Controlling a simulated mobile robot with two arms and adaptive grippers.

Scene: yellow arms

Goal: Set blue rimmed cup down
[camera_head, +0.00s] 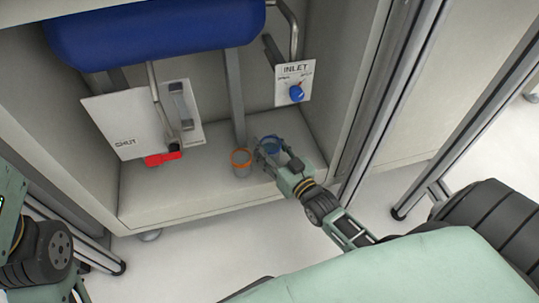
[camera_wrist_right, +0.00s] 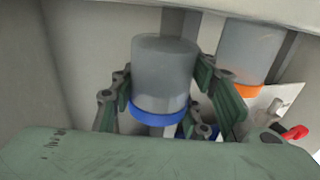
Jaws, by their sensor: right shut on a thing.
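The blue rimmed cup (camera_head: 271,144) is a grey, see-through cup, inside the cabinet at the right of the orange rimmed cup (camera_head: 241,158). My right gripper (camera_head: 268,154) reaches in from the lower right and is shut on it. In the right wrist view the blue rimmed cup (camera_wrist_right: 164,75) sits between the two green fingers of my right gripper (camera_wrist_right: 172,100), with its blue rim toward the bottom of the picture. I cannot tell whether its base touches the cabinet floor. My left arm shows at the left edge, its gripper out of sight.
The orange rimmed cup stands close by on the cabinet floor (camera_head: 180,195). A grey post (camera_head: 235,95) rises behind the cups. A SHUT panel (camera_head: 125,115) with a red handle (camera_head: 163,158) is left, an INLET panel (camera_head: 294,80) with a blue knob right, a blue tank (camera_head: 155,30) above.

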